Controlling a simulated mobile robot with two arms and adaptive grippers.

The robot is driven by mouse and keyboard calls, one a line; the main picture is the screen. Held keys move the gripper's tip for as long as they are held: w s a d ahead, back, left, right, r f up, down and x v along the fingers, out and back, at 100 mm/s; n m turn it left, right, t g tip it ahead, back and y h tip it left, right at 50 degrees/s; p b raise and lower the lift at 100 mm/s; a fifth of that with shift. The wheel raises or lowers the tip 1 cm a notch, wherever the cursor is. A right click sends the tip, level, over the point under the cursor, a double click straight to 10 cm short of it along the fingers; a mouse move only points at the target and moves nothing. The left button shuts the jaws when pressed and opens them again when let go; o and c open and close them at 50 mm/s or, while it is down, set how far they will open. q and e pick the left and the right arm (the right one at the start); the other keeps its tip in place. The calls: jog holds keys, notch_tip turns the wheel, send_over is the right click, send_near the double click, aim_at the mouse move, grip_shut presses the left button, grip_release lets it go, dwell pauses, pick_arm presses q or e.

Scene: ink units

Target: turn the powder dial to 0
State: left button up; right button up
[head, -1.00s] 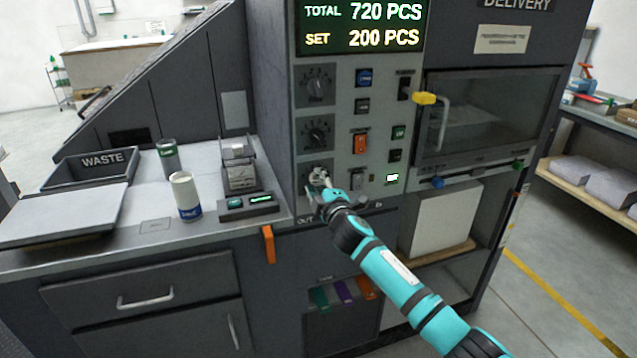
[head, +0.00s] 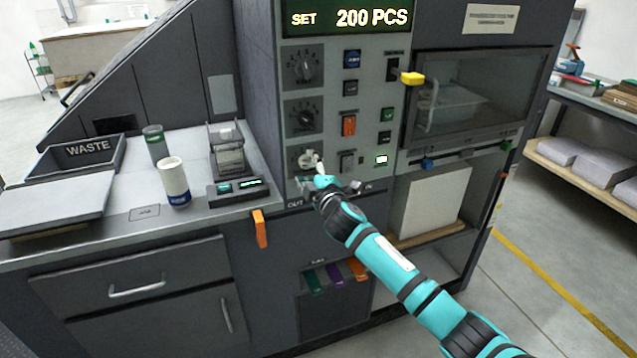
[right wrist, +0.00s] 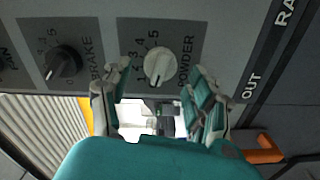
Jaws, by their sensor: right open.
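The powder dial (right wrist: 160,65) is a pale round knob on a dark plate marked POWDER in the right wrist view. It is the lowest dial (head: 305,158) of the left column in the head view. Its pointer setting is too small to read surely. My right gripper (right wrist: 162,85) is open, with one finger on each side below the dial. The knob shows free between and ahead of the fingertips; I cannot tell whether they touch it. In the head view my right gripper (head: 319,172) is right in front of the dial's lower right. My left gripper is not in view.
The black brake dial (right wrist: 64,64) sits beside the powder dial, and shows above it in the head view (head: 303,117). An orange handle (head: 260,228) sticks out at the counter edge. A display (head: 345,18) reads SET 200 PCS. Several buttons and switches lie to the right.

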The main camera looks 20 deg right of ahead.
jog(key=s, duration=1)
jog(key=shift+s+d, duration=0.2)
jog(key=shift+s, duration=0.1)
notch_tip(320, 180, down, 19)
jog(key=s+d+m+g, duration=0.2)
jog(key=d+m+g, duration=0.1)
jog(key=g, duration=0.1)
jog(key=s+d+f+m+g, duration=0.15)
jog(key=s+f, duration=0.25)
jog(key=f, duration=0.4)
jog(key=s+a+f+m+g+h, duration=0.1)
jog(key=s+f+g, duration=0.1)
jog(key=s+f, duration=0.35)
jog(key=s+d+f+m+g, duration=0.1)
jog(key=s+f, duration=0.2)
jog(key=f, duration=0.6)
jog(key=s+a+f+m+g, duration=0.1)
jog(key=s+f, duration=0.6)
jog(key=s, duration=0.7)
jog(key=s+a+f+m+g, duration=0.1)
jog(key=s+f+m+g, duration=0.2)
jog(key=s+f, duration=0.5)
jog(key=s+a+f+m+g, duration=0.1)
jog(key=s+f+g, duration=0.3)
jog(key=s, duration=1.7)
notch_tip(320, 180, down, 4)
jog(key=shift+s+a+r+m, duration=0.1)
jog(key=shift+s+a+m, duration=0.25)
jog(key=shift+m, duration=0.5)
